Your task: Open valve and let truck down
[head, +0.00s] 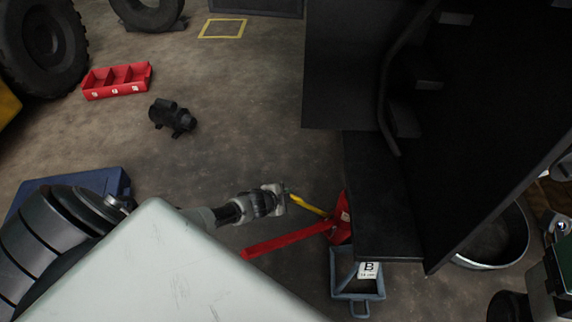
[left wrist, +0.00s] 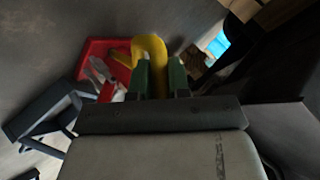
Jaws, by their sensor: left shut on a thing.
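A red jack (head: 341,216) stands at the front edge of the dark truck body (head: 385,205). A red bar (head: 290,241) reaches out from it to the left. A yellow valve lever (head: 310,206) slants up and left from the jack. My left gripper (head: 283,197) is shut on the lever's outer end. In the left wrist view the yellow lever (left wrist: 150,47) stands at the green fingers (left wrist: 161,78), with the red jack (left wrist: 95,50) behind. The fingers partly hide the lever there.
A blue-grey stand (head: 358,287) marked B is just below the jack, under the truck's edge. A black motor-like part (head: 172,117), a red tray (head: 117,82) and a tire (head: 42,45) are on the floor at left. A round metal tub (head: 492,240) is at right. The middle floor is clear.

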